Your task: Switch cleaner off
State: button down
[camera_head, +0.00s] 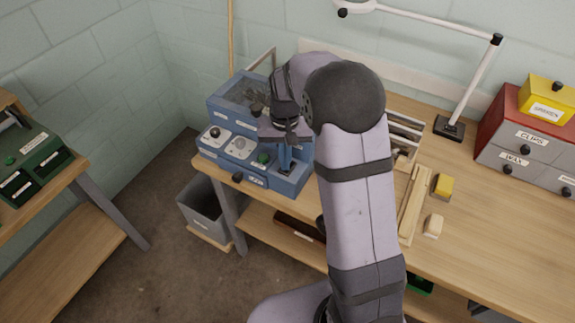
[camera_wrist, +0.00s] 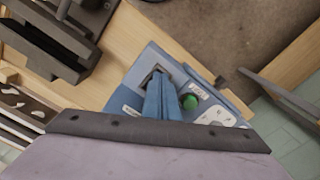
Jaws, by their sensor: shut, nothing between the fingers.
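The cleaner is a blue machine (camera_head: 293,184) at the left end of the wooden bench, and its top also shows in the wrist view (camera_wrist: 202,79). A green button (camera_head: 263,158) sits on its top panel, and it also shows in the wrist view (camera_wrist: 190,101). My gripper (camera_head: 285,170) is shut and empty, pointing down over the right part of the panel. In the wrist view its blue fingers (camera_wrist: 158,82) reach to a dark square recess (camera_wrist: 152,76) beside the green button. The fingers cover part of that recess, and I cannot tell whether they touch it or how any switch there is set.
A dark knob (camera_head: 215,132) stands on the machine's left panel. Wooden frame parts (camera_head: 412,205), a yellow block (camera_head: 443,186) and a lamp base (camera_head: 449,129) lie to the right. A grey bin (camera_head: 203,210) stands below.

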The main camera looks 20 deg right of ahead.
notch_tip(320, 180, up, 7)
jog(key=p, duration=0.6)
dwell(0.5)
dwell(0.4)
jog(key=shift+w+f+n, duration=0.15)
jog(key=shift+f+n, duration=0.25)
jog(key=shift+n, duration=0.2)
jog(key=s+f+n+g, duration=0.1)
jog(key=s+f, duration=0.4)
jog(key=s, duration=0.5)
jog(key=s+r+t+b, duration=0.1)
jog(key=s+r, duration=0.4)
jog(key=s, duration=0.7)
jog(key=shift+s+a+r+n, duration=0.15)
jog(key=shift+a+n, duration=0.25)
